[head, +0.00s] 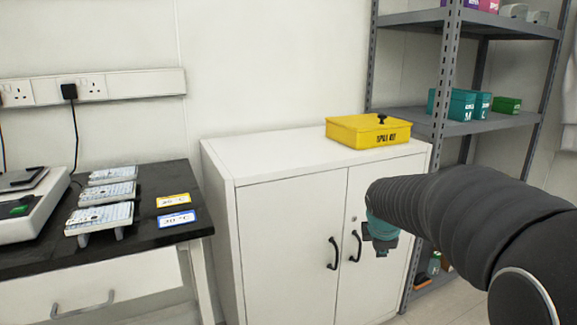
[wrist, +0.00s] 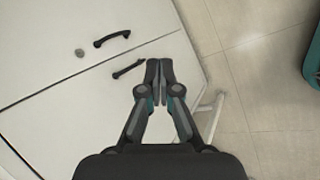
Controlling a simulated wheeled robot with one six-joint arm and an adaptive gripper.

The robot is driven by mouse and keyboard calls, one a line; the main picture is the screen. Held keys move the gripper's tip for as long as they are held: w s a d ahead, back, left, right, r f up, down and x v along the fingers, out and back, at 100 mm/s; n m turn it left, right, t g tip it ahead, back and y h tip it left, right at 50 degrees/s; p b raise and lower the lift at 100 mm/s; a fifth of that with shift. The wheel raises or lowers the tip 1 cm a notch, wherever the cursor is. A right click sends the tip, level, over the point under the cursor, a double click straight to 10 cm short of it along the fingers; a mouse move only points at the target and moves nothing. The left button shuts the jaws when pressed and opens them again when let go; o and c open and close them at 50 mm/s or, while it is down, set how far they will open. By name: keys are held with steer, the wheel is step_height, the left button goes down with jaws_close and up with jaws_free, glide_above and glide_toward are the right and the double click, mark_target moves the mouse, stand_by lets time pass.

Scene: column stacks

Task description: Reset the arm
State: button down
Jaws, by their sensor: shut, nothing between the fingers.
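My arm reaches in from the right in the head view, with its sleeved links in front of the white cabinet (head: 290,240). My gripper (wrist: 160,72) is shut in the wrist view, its two fingertips together with nothing between them. In the head view only part of the gripper end (head: 382,240) shows, by the cabinet's right door. The wrist view shows the cabinet doors (wrist: 70,90) with two black handles beyond the fingertips. I cannot tell how far the fingertips are from the door.
A yellow spill kit box (head: 368,131) sits on the cabinet. A grey shelf rack (head: 415,118) with teal boxes stands at the right, close behind my arm. A black bench (head: 140,225) with several white racks is at the left. Pale floor tiles (wrist: 260,70) show bare beside the cabinet.

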steer(key=s+a+m+y, duration=0.1)
steer(key=s+a+m, duration=0.2)
steer(key=s+m, duration=0.5)
steer(key=s+a+m+y, duration=0.1)
steer(key=s+a+m, duration=0.3)
steer(key=s, duration=1.7)
steer(key=shift+s+r+m+y, duration=0.2)
steer(key=shift+r+m+y, duration=0.1)
steer(key=shift+m, duration=2)
